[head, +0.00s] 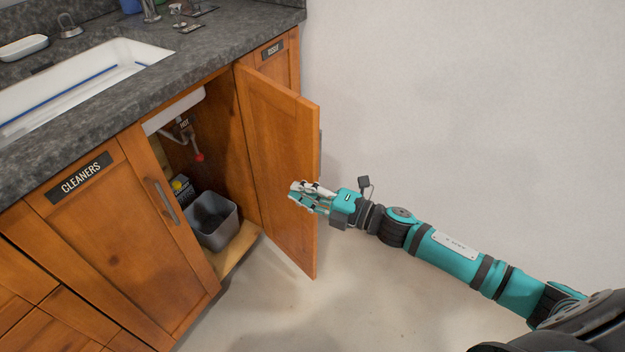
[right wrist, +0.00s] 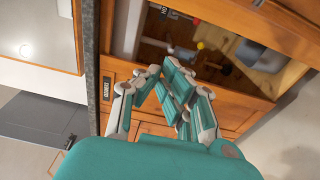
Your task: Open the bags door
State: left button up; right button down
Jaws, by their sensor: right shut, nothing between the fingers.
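A wooden cabinet door (head: 280,155) under the sink stands swung wide open to the right in the head view. Its outer face is turned away, so any label on it is hidden; part of a handle shows at its outer edge. My right gripper (head: 293,193) is shut and empty. In the head view it overlaps the door's inner side near the free edge; I cannot tell if it touches. In the right wrist view the same gripper (right wrist: 172,76) shows its closed fingers in front of the cabinets. My left gripper is not in view.
A grey bin (head: 212,220) stands inside the open cabinet, below pipes with a red knob (head: 199,157). The shut door labelled CLEANERS (head: 115,225) is to its left. A white sink (head: 80,80) is set in the dark counter. The floor at right is clear.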

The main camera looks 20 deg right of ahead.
aim_at(312, 180)
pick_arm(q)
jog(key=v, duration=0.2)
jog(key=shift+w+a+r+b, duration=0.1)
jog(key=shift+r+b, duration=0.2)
pick_arm(e)
jog(key=w+d, duration=0.2)
jog(key=d, duration=0.1)
jog(key=shift+w, duration=0.1)
jog(key=shift+d, duration=0.1)
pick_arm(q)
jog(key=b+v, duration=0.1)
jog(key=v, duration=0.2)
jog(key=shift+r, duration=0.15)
pick_arm(e)
jog(key=d, duration=0.1)
jog(key=w+d, duration=0.1)
jog(key=d, duration=0.1)
jog(key=w+d, duration=0.1)
jog(key=d, duration=0.1)
jog(key=shift+d, duration=0.1)
